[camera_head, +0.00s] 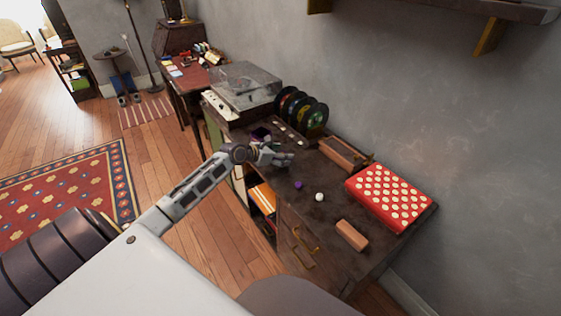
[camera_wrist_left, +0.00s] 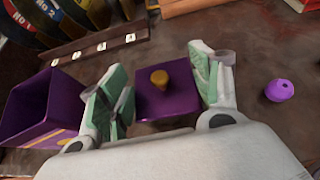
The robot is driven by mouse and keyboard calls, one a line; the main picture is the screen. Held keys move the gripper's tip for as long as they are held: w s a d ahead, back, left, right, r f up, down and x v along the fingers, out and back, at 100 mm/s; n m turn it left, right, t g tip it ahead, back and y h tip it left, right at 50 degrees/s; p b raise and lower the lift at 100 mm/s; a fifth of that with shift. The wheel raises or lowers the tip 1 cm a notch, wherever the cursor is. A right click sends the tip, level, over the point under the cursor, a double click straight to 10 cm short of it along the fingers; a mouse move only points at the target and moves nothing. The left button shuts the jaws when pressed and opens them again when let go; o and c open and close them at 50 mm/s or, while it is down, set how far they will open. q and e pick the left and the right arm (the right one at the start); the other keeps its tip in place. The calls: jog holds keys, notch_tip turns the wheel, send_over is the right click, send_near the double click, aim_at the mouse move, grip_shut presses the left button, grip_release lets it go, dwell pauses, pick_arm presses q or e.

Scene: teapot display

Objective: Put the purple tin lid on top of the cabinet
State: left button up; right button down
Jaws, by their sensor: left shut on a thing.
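The purple tin lid (camera_wrist_left: 168,95), square with a brass-coloured knob, is between the fingers of my left gripper (camera_wrist_left: 162,88) in the left wrist view. The gripper is shut on the lid. In the head view my left gripper (camera_head: 284,157) is over the dark top of the cabinet (camera_head: 378,242), and the lid is not clearly visible there. I cannot tell whether the lid touches the cabinet top. An open purple tin (camera_wrist_left: 40,107) is left of the gripper in the left wrist view. My right gripper is not in view.
A small purple object (camera_head: 298,184), a white ball (camera_head: 320,197), an orange-brown block (camera_head: 352,235) and a red polka-dot box (camera_head: 388,197) are on the cabinet top. Upright records (camera_head: 312,117) and a turntable (camera_head: 243,85) stand behind the gripper. Bare surface shows near the block.

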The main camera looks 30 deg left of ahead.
pick_arm(q)
notch_tip(320, 180, down, 3)
jog(key=shift+r+b, duration=0.1)
jog(key=shift+b, duration=0.3)
jog(key=shift+f, duration=0.2)
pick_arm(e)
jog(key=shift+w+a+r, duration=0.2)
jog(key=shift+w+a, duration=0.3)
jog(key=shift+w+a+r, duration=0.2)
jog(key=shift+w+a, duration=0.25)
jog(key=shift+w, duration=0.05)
pick_arm(q)
jog(key=shift+f, duration=0.1)
